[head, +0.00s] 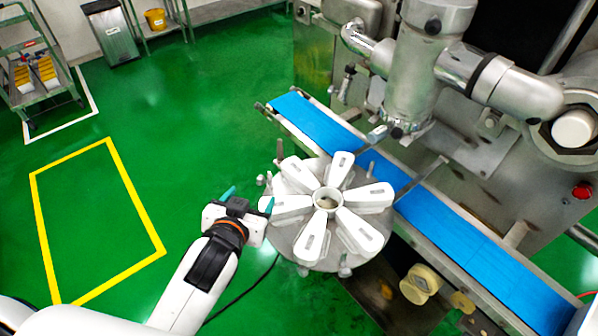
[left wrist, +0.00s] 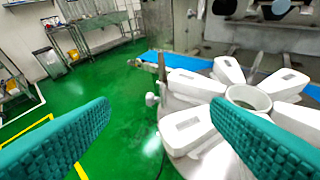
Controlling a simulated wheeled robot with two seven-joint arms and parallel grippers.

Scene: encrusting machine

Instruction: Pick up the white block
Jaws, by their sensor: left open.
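Several white wedge-shaped blocks stand in a ring around a white hub (head: 327,199) on a round metal plate (head: 312,250). The white block (head: 287,204) on the left side of the ring is closest to my left gripper (head: 248,199). In the left wrist view this block (left wrist: 187,126) shows just right of the middle, between the teal fingers and beyond them. My left gripper is open and empty, just left of the ring, with its teal fingers spread. The right finger covers part of the plate and nearby blocks in the wrist view. My right gripper is not in view.
A blue conveyor belt (head: 432,227) runs diagonally behind the plate, under a steel machine head (head: 415,85). Metal posts stand around the plate's edge. The green floor to the left is clear, with a yellow marked rectangle (head: 37,205). A cart (head: 38,75) stands far left.

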